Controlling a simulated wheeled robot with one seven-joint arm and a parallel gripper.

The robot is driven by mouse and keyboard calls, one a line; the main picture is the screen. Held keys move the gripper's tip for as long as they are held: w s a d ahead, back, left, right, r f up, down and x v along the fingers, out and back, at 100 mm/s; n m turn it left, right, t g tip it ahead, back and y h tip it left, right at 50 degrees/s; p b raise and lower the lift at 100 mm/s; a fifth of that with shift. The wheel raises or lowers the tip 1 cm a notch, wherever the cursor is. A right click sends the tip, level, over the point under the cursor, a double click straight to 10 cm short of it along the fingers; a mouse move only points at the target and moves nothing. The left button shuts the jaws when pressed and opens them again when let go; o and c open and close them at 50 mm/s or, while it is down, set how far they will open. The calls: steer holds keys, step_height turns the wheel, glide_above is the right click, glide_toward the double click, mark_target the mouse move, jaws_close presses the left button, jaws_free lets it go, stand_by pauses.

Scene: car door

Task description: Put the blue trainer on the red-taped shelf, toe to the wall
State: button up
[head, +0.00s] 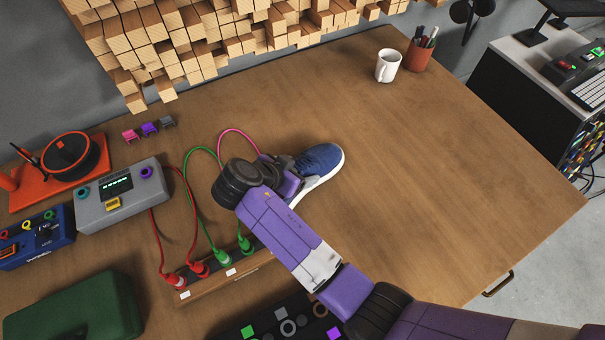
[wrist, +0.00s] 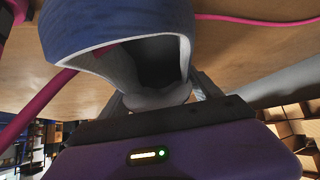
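The blue trainer (head: 322,159), with a white sole, is on or just above the wooden table; I cannot tell whether it touches. Its toe points up and right in the head view. My gripper (head: 283,172) is at its heel end, and my wrist and arm hide that end. In the wrist view the trainer (wrist: 120,25) fills the top middle, its dark opening facing the camera. My grey fingers (wrist: 160,98) lie on either side of its near end. I cannot tell whether they press on it. No red-taped shelf shows in either view.
A power strip (head: 205,286) with red and green cables lies left of my arm. A pink cable (head: 240,134) runs close behind the trainer. A grey box (head: 122,194) and an orange turntable (head: 62,160) stand left. A white mug (head: 388,66) stands at the back. The table's right half is clear.

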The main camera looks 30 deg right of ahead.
steer(key=c, duration=1.2)
steer(key=shift+r, duration=0.15)
step_height(320, 180, up, 20)
steer(key=shift+b, duration=0.3)
